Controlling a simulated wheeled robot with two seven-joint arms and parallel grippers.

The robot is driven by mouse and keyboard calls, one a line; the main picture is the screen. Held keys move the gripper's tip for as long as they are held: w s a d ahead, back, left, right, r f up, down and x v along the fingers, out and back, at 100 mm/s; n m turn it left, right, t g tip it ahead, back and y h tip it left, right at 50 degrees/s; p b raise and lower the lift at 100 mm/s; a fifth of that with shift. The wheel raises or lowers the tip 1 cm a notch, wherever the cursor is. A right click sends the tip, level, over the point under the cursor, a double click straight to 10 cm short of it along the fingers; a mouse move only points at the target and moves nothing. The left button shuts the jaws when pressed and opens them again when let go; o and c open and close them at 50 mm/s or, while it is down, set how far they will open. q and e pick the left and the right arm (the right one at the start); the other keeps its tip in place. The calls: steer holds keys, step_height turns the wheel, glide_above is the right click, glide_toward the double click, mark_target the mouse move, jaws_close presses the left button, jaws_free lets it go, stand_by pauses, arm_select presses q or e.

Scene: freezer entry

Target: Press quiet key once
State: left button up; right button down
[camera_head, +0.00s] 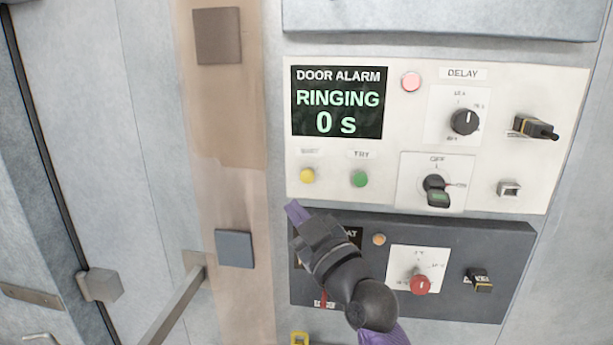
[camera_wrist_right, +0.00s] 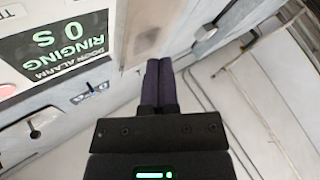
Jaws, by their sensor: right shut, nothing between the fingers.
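The door alarm panel (camera_head: 400,75) is white and its dark screen (camera_head: 337,102) reads "DOOR ALARM RINGING 0 s". The yellow button (camera_head: 307,175) sits at the panel's lower left under a small blurred label, likely the quiet key. The green button (camera_head: 360,179) beside it is labelled TRY. My right gripper (camera_head: 293,210) is shut and empty, its fingertips just below and left of the yellow button, apart from it in the picture. In the wrist view the shut purple fingers (camera_wrist_right: 159,85) point along the wall, with the upside-down screen (camera_wrist_right: 55,42) at left. My left gripper is not in view.
A red lamp (camera_head: 411,82), delay knob (camera_head: 464,121) and OFF switch (camera_head: 436,188) are on the same panel. A dark lower panel (camera_head: 460,240) with a red knob (camera_head: 420,285) is partly hidden by my arm. A door handle bar (camera_head: 175,305) juts at lower left.

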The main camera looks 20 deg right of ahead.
mark_target(308, 174)
steer(key=w+d+b, duration=0.3)
steer(key=w+b, duration=0.4)
steer(key=w, duration=0.1)
steer(key=shift+d, duration=0.4)
stand_by(1.6)
steer(key=shift+w+d+b, duration=0.2)
steer(key=shift+w+b, duration=0.2)
steer(key=shift+b, duration=0.15)
